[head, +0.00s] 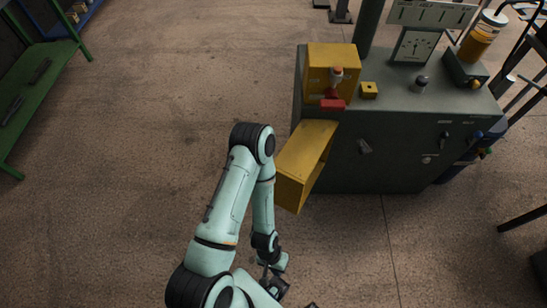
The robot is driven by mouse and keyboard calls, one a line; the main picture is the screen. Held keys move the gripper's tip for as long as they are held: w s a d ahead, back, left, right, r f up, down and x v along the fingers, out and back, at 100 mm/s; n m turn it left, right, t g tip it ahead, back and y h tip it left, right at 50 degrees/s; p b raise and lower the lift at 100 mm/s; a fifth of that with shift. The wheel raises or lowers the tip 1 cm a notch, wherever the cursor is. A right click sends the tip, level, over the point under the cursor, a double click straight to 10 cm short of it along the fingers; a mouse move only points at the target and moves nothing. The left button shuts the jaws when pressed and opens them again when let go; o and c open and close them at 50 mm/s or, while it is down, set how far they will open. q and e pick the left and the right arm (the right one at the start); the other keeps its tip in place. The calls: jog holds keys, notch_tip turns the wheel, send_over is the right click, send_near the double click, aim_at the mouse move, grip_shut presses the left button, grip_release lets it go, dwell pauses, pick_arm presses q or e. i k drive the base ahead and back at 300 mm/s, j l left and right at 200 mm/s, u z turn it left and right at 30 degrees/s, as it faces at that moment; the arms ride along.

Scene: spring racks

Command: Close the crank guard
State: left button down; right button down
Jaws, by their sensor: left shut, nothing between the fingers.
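The yellow guard (291,191) hangs out from the left front of the grey-green machine cabinet (390,150). It looks like an open box, swung away from the cabinet and standing open. Above it, a yellow housing (343,54) sits at the cabinet's top left corner, with a red-handled part (333,104) on its front. My left arm passes just left of the guard. My left gripper (280,287) is low in the view, below the guard and apart from it, shut and empty. Its fingertips are small and dark here. My right gripper is not in view.
The cabinet top holds a small yellow block (369,90), a gauge (413,46) and an amber jar (482,38). A dark knob (365,147) is on the front. A green rack (45,75) stands far left. The floor between is clear.

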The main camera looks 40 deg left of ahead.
aim_at(299, 164)
jog(key=k+j, duration=0.1)
jog(key=j, duration=0.3)
jog(key=k+j, duration=0.1)
jog(key=j, duration=0.35)
jog(key=k+j+z, duration=0.1)
jog(key=j, duration=0.3)
jog(key=k+j, duration=0.1)
jog(key=j, duration=0.3)
jog(key=k+j, duration=0.1)
jog(key=j, duration=0.3)
jog(key=k+j, duration=0.1)
jog(key=k, duration=0.5)
jog(key=i+j+z, duration=0.25)
jog(key=z, duration=0.2)
jog(key=i+j+z, duration=0.3)
jog(key=z, duration=0.15)
